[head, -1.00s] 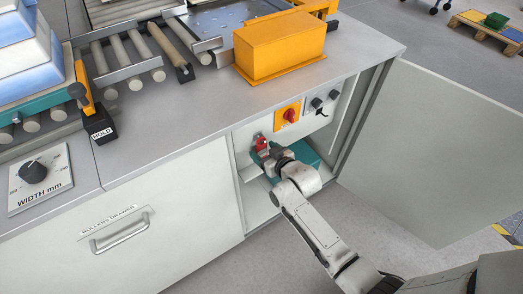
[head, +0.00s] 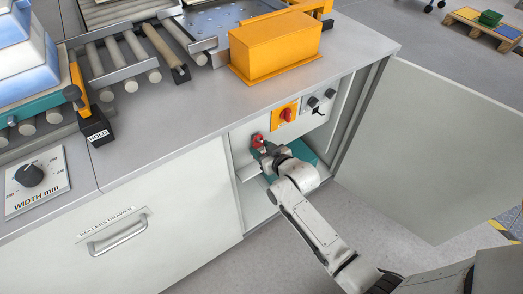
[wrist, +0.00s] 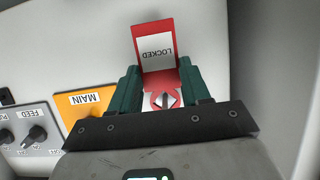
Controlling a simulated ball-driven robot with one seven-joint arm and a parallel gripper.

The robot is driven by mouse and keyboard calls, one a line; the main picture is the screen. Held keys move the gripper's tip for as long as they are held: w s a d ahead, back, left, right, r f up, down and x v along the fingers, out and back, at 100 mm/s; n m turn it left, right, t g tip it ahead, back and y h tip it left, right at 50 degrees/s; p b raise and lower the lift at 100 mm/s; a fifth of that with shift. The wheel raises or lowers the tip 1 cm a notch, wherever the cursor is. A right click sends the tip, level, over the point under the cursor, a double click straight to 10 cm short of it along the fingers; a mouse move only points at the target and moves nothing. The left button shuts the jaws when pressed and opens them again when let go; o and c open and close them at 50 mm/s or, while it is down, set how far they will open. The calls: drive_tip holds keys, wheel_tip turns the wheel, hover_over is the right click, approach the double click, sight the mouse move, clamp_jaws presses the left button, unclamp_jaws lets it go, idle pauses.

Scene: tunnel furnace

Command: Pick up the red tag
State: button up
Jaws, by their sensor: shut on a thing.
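The red tag (wrist: 154,47) with a white "LOCKED" label shows upside down in the wrist view, between and beyond the green fingertips of my gripper (wrist: 160,88). My gripper is shut on the tag, with a finger on each side of its lower part. In the head view, the red tag (head: 258,141) is a small red patch at the left inside the open cabinet, with my gripper (head: 264,149) at it. My gripper hides part of the tag there. I cannot tell whether the tag touches anything behind it.
The yellow plate with the red main switch (head: 286,114) and the grey feed panel (head: 320,103) are right of the tag. A teal box (head: 303,155) sits below, partly behind my arm. The cabinet door (head: 440,150) stands open at right. The orange box (head: 275,45) stands on the counter.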

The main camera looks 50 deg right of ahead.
drive_tip(key=s+a, duration=0.2)
drive_tip(key=s, duration=0.6)
drive_tip(key=s+a, duration=0.3)
drive_tip(key=s, duration=0.6)
drive_tip(key=shift+s+r+p, duration=0.15)
drive_tip(key=shift+r+p, duration=0.1)
drive_tip(key=shift+p, duration=0.15)
